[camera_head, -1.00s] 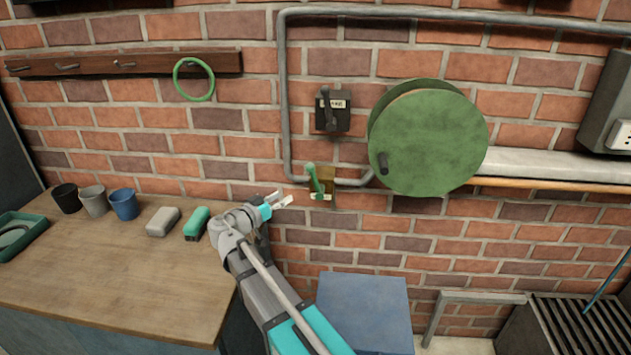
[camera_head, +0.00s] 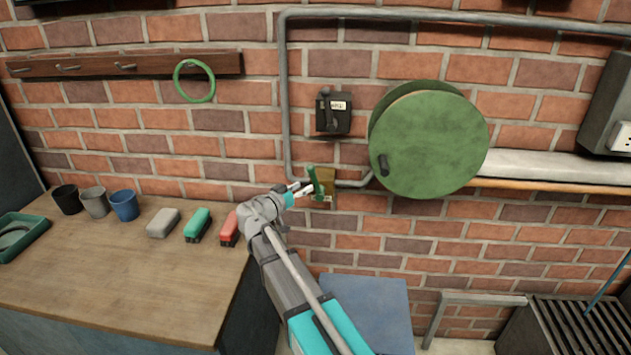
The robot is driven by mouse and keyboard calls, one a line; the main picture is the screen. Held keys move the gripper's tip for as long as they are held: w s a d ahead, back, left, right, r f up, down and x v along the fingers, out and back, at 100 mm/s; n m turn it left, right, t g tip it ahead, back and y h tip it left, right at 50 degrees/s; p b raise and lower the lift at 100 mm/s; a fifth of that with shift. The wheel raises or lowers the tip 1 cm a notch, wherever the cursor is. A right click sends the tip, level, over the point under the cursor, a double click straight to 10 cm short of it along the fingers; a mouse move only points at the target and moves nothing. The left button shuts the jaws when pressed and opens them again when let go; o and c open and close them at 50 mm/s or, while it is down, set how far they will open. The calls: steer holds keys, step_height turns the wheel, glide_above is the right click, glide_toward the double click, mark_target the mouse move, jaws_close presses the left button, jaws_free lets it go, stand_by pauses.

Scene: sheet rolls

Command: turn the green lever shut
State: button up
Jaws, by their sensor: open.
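The green lever (camera_head: 312,178) is mounted on a yellowish plate (camera_head: 328,176) on the pipe that runs low along the brick wall. Its handle points up, leaning slightly to the left. My gripper (camera_head: 306,189) is open at the lever's left side, with its fingertips at or very close to the lower part of the handle. I cannot tell whether they touch it. The gripper hides part of the plate's lower left.
A black switch box (camera_head: 334,114) is above the lever, and a large green reel (camera_head: 430,143) is to its right. The workbench (camera_head: 120,270) at left holds cups, a grey block, a green block (camera_head: 197,224) and a red block (camera_head: 229,230). A blue box (camera_head: 365,310) stands below.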

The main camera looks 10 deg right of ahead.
mark_target(313, 181)
steer(key=shift+x, duration=2.85)
jaws_close()
steer(key=shift+d, duration=0.25)
steer(key=shift+a, duration=0.25)
